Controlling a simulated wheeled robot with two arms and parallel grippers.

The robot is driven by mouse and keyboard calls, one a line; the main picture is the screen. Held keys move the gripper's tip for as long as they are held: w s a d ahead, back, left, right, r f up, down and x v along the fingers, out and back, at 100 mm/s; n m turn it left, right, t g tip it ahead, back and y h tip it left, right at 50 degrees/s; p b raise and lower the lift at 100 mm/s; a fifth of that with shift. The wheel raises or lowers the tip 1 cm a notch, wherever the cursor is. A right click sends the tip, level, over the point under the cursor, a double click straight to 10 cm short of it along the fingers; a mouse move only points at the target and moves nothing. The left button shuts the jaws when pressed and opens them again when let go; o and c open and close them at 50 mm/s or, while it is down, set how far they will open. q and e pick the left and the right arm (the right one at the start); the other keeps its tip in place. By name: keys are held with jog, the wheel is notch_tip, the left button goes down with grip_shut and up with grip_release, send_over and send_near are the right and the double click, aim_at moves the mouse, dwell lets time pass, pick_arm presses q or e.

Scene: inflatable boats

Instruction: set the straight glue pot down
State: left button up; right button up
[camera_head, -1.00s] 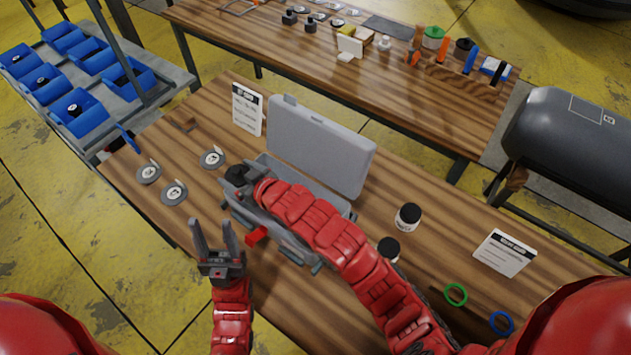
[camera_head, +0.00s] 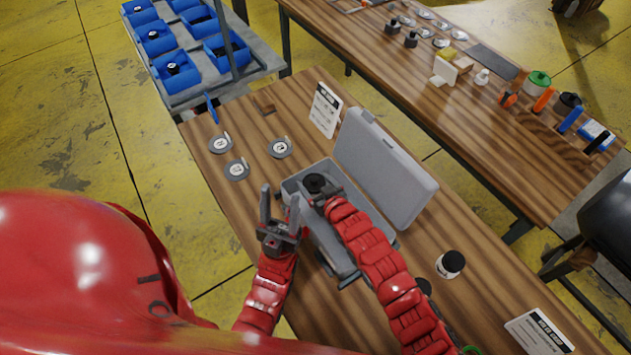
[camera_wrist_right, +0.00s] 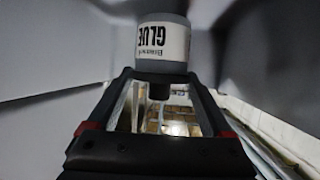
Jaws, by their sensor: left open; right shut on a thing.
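My right gripper (camera_head: 324,195) is shut on a glue pot with a black lid (camera_head: 314,183), at the far left end of the open grey case (camera_head: 292,188). In the right wrist view the white pot (camera_wrist_right: 163,45), with a grey band and the word GLUE upside down, is between the fingertips (camera_wrist_right: 163,75), with grey case walls around it. Whether its base touches the case floor is hidden. My left gripper (camera_head: 281,212) is open and empty, beside the case's near left side.
The case lid (camera_head: 385,167) stands open behind it. Another black-lidded pot (camera_head: 450,264) stands to the right, and one more (camera_head: 424,286) is partly behind my right arm. Several tape discs (camera_head: 236,170) lie at left. A sign (camera_head: 325,109) stands behind the case.

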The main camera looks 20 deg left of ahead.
jog(key=shift+f, duration=0.4)
jog(key=shift+f, duration=0.2)
jog(key=o, duration=1.3)
jog(key=shift+r, duration=0.15)
